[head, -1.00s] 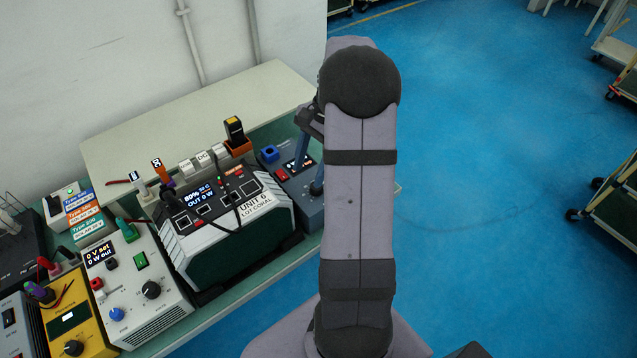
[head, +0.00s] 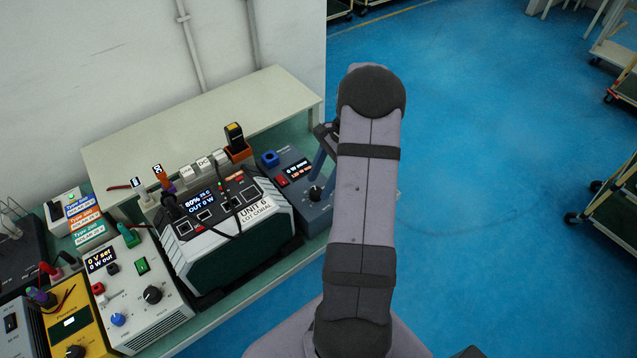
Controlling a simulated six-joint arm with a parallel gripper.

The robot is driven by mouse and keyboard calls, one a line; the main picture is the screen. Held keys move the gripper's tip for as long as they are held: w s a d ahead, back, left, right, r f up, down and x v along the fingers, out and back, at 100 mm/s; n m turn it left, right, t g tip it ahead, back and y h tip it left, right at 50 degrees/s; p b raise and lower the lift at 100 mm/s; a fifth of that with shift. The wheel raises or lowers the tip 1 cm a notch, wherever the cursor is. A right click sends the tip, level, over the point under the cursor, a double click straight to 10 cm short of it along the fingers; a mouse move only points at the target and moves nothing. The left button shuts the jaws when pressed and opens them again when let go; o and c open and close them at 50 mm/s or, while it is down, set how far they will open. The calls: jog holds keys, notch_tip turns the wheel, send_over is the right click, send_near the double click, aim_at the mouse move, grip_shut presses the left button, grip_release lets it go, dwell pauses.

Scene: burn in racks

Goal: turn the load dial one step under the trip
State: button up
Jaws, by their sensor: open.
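The dark load dial (head: 316,193) sits on the front right of the blue-grey load box (head: 318,213), partly beside my arm. The box's small display (head: 298,171) is lit with white and red text, too small to read surely. My gripper (head: 316,178) hangs over the box, just above the dial. One finger shows, and the rest is hidden behind my arm. It is open and no object shows in it. I cannot tell whether the finger touches the dial.
A white unit labelled UNIT 6 (head: 256,209) with cables stands left of the load box. A white supply with knobs (head: 150,318) and a yellow meter (head: 90,338) stand further left. A pale shelf (head: 200,125) runs behind.

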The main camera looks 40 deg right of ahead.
jog(key=shift+x, duration=1.1)
jog(key=c, duration=1)
jog(key=n+g, duration=0.1)
jog(key=n, duration=0.3)
jog(key=shift+w+n+g, duration=0.25)
jog(key=shift+n+g, duration=0.15)
jog(key=shift+c, duration=0.2)
jog(key=o, duration=1)
jog(key=shift+o, duration=0.2)
jog(key=shift+r, duration=0.1)
